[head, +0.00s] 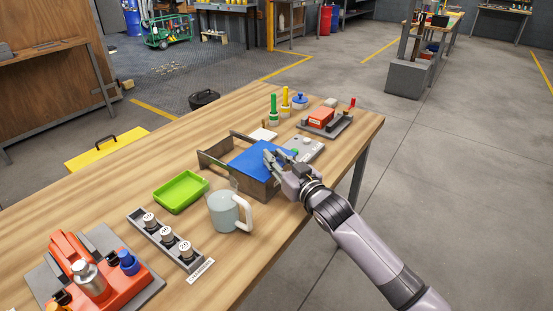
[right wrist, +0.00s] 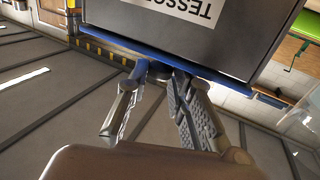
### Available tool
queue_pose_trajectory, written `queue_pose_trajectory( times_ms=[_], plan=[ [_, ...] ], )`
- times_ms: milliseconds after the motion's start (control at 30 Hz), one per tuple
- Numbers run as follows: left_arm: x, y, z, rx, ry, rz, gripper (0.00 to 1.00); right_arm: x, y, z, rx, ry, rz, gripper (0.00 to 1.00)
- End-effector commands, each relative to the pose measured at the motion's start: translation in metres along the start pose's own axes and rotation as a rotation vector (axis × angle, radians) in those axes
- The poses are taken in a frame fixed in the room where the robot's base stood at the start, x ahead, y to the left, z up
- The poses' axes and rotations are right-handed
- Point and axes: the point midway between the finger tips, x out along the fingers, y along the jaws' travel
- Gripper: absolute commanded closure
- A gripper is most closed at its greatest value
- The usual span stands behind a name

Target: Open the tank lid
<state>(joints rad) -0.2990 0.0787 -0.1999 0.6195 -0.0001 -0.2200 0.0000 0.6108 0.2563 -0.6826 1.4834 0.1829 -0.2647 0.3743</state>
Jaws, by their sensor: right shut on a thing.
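The tank (head: 262,188) is a brownish-grey box on the wooden table, with a flat blue lid (head: 252,158) over its top. My right gripper (head: 272,157) reaches in from the right and is at the lid's right edge, shut on the lid. In the right wrist view, the tank wall (right wrist: 200,30) shows upside-down lettering, and the blue lid edge (right wrist: 150,52) runs along it. The right gripper (right wrist: 165,78) meets that edge; the exact contact is partly hidden by the fingers. How far the lid is raised, I cannot tell. My left gripper is not in view.
A grey device (head: 305,150) lies close behind the gripper. A rack of weights (head: 167,240) and an orange device (head: 100,280) are nearer. Bare table lies along the left.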

Motion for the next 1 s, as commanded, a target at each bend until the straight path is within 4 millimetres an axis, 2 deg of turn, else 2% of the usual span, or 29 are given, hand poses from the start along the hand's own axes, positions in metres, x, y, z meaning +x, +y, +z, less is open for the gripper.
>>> queue_pose_trajectory(
  times_ms=[167,667,767,900,1000],
  plan=[
    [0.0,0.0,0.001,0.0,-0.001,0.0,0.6,0.0,0.0,0.0,0.0,0.0,0.0,1.0],
    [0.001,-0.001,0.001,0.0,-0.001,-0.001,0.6,0.001,0.0,0.001,0.0,0.0,0.0,1.0],
    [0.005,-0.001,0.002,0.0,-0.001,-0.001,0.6,0.013,-0.005,0.001,0.002,0.002,0.0,1.0],
    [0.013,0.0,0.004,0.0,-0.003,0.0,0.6,0.039,-0.016,0.001,0.003,0.002,0.0,1.0],
    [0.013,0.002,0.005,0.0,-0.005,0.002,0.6,0.049,-0.02,0.0,0.002,0.001,0.0,1.0]
  ],
)
